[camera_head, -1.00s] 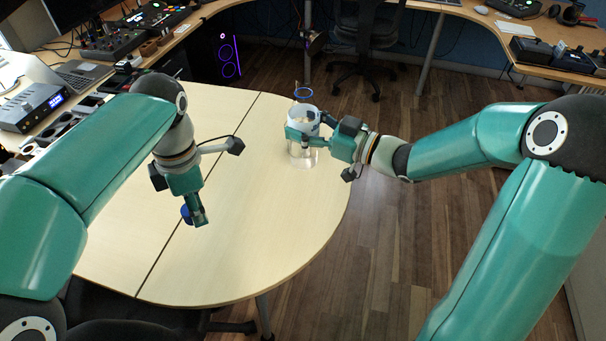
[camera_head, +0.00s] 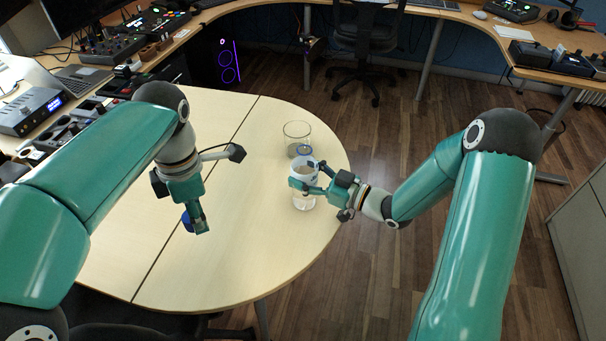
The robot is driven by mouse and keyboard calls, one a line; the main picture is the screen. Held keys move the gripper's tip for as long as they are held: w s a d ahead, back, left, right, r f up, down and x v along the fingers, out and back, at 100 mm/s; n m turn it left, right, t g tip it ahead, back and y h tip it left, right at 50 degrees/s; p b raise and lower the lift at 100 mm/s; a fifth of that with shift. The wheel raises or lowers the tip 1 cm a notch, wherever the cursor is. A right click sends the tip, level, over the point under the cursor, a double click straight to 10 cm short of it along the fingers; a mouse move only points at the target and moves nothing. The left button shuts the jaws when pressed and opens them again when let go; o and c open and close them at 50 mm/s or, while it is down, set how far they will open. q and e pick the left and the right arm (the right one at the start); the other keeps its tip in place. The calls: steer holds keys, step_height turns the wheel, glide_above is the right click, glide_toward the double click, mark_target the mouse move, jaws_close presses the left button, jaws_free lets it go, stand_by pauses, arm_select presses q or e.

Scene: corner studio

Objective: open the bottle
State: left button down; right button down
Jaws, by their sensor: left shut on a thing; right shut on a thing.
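The bottle (camera_head: 304,201) is clear with a white and blue label and a blue ring at its open-looking top. It appears upright near the table's right edge. My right gripper (camera_head: 307,187) is shut around its middle and hides part of it. I cannot tell whether its base touches the table. My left gripper (camera_head: 199,222) points down over the table's left part and is shut on a small blue cap (camera_head: 186,221), mostly hidden behind the fingers. The cap is well apart from the bottle.
A clear glass container (camera_head: 297,129) stands on the pale table (camera_head: 255,215), just behind the bottle. The table between my grippers is clear. A desk with electronics (camera_head: 38,110) lies at the left. An office chair (camera_head: 364,45) stands beyond the table.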

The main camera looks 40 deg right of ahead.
steer(key=shift+f, duration=0.1)
steer(key=shift+c, duration=1.2)
jaws_free()
